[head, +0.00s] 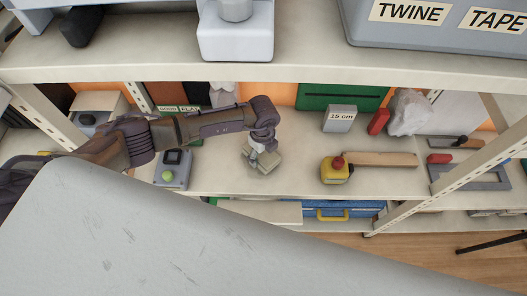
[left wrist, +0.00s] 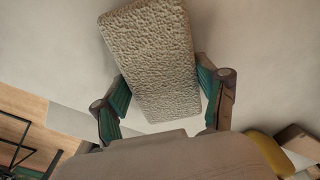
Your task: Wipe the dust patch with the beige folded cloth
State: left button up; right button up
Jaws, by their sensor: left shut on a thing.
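The beige folded cloth (left wrist: 150,50) has a rough, pebbled face and sits between the two green-padded fingers of my left gripper (left wrist: 160,90) in the left wrist view. My left gripper shows small in the head view (head: 258,146), shut on the cloth (head: 264,162), over the middle shelf (head: 225,180). I cannot tell whether the cloth touches the shelf. I make out no dust patch in either view; it may be hidden under the cloth or gripper. My right gripper is not in view.
A yellow tape measure (head: 335,171) and a wooden piece (head: 378,159) lie to the right. The upper shelf (head: 300,62) hangs above. Bare shelf lies between gripper and tape measure.

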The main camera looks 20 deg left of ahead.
pick_arm(q)
jog(key=shift+s+a+r+p, duration=0.15)
jog(key=shift+s+a+p, duration=0.35)
jog(key=shift+s+p, duration=0.35)
jog(key=shift+s+a+p, duration=0.5)
jog(key=shift+s+p, duration=0.3)
jog(key=shift+s, duration=0.1)
jog(key=shift+w, duration=0.1)
jog(key=shift+w+d+f+b, duration=0.15)
jog(key=shift+w+d+b, duration=0.2)
jog(key=shift+w+b, duration=0.25)
jog(key=shift+w+d+f+b, duration=0.1)
jog(key=shift+w+d+b, duration=0.25)
jog(key=shift+w+b, duration=0.15)
jog(key=shift+w+d+b, duration=0.3)
jog(key=shift+w, duration=0.3)
jog(key=shift+w+d, duration=0.1)
